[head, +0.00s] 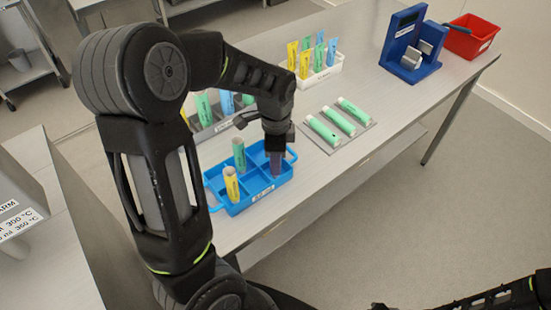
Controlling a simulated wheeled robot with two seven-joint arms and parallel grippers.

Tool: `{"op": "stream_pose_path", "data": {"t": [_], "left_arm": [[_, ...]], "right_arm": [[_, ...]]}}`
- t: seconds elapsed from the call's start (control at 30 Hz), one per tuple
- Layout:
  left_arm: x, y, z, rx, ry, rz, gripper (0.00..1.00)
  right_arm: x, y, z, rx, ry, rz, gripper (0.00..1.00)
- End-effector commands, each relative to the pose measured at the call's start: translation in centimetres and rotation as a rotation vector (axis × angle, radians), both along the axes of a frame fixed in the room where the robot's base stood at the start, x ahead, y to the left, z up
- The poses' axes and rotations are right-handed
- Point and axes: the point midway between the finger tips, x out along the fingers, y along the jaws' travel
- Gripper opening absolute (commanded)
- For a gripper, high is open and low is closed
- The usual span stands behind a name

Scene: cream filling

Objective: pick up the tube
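My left gripper (276,148) points down over the right part of the blue tray (233,208). A purple-blue tube (275,165) stands upright in a compartment directly under it. The fingers are at the tube's top end, and I cannot tell whether they are closed on it. A green tube (239,155) and a yellow tube (231,184) stand upright in other compartments of this tray. My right arm shows only at the lower right edge, and its gripper is out of view.
Three green tubes (338,123) lie on a grey plate (353,134). A white bin (325,74) of several tubes stands behind, with more tubes partly hidden by my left arm. A blue device (391,49) and a red bin (465,43) stand at the table's far right.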

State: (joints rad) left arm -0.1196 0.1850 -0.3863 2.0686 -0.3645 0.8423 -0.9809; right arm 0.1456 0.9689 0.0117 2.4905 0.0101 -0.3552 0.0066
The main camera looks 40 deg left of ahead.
Motion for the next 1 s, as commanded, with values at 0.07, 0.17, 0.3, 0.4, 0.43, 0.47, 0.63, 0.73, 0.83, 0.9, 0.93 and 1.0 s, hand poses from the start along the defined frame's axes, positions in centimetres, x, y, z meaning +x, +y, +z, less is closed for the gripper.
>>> {"op": "stream_pose_path", "data": {"t": [0.07, 0.17, 0.3, 0.4, 0.43, 0.47, 0.63, 0.73, 0.83, 0.9, 0.93, 1.0], "left_arm": [[0.0, 0.0, 0.0, 0.000, 0.000, 0.000, 0.27], [0.0, 0.0, 0.0, 0.000, 0.000, 0.000, 0.19], [0.0, 0.0, 0.0, 0.000, 0.000, 0.000, 0.08], [0.0, 0.0, 0.0, 0.000, 0.000, 0.000, 0.00], [0.0, 0.0, 0.0, 0.000, 0.000, 0.000, 0.00], [0.0, 0.0, 0.0, 0.000, 0.000, 0.000, 0.00], [0.0, 0.0, 0.0, 0.000, 0.000, 0.000, 0.00], [0.0, 0.0, 0.0, 0.000, 0.000, 0.000, 0.00], [0.0, 0.0, 0.4, 0.000, -0.001, 0.000, 0.00], [0.1, 0.0, 0.9, 0.000, -0.003, 0.000, 0.00], [0.1, 0.0, 1.2, 0.000, -0.004, -0.001, 0.00], [0.2, 0.0, 2.3, 0.000, -0.006, 0.000, 0.00]], "right_arm": [[0.0, 0.0, 0.0, 0.000, 0.000, 0.000, 0.36], [0.0, 0.0, 0.0, 0.000, 0.000, 0.000, 0.36], [0.0, 0.0, 0.0, 0.000, 0.000, 0.000, 0.36], [0.0, 0.0, 0.0, 0.000, 0.000, 0.000, 0.36], [0.0, 0.0, 0.0, 0.000, 0.000, 0.000, 0.36], [0.0, 0.0, 0.0, 0.000, 0.000, 0.000, 0.36], [0.0, 0.0, 0.0, 0.000, 0.000, 0.000, 0.36], [0.0, 0.0, 0.0, 0.000, 0.000, 0.000, 0.36], [0.0, 0.0, -0.1, 0.000, 0.000, 0.000, 0.36], [0.0, 0.0, -0.1, 0.000, -0.001, 0.000, 0.36], [0.0, 0.0, -0.2, 0.001, -0.001, 0.000, 0.36], [0.0, 0.0, -0.3, 0.001, -0.001, 0.001, 0.36]]}}
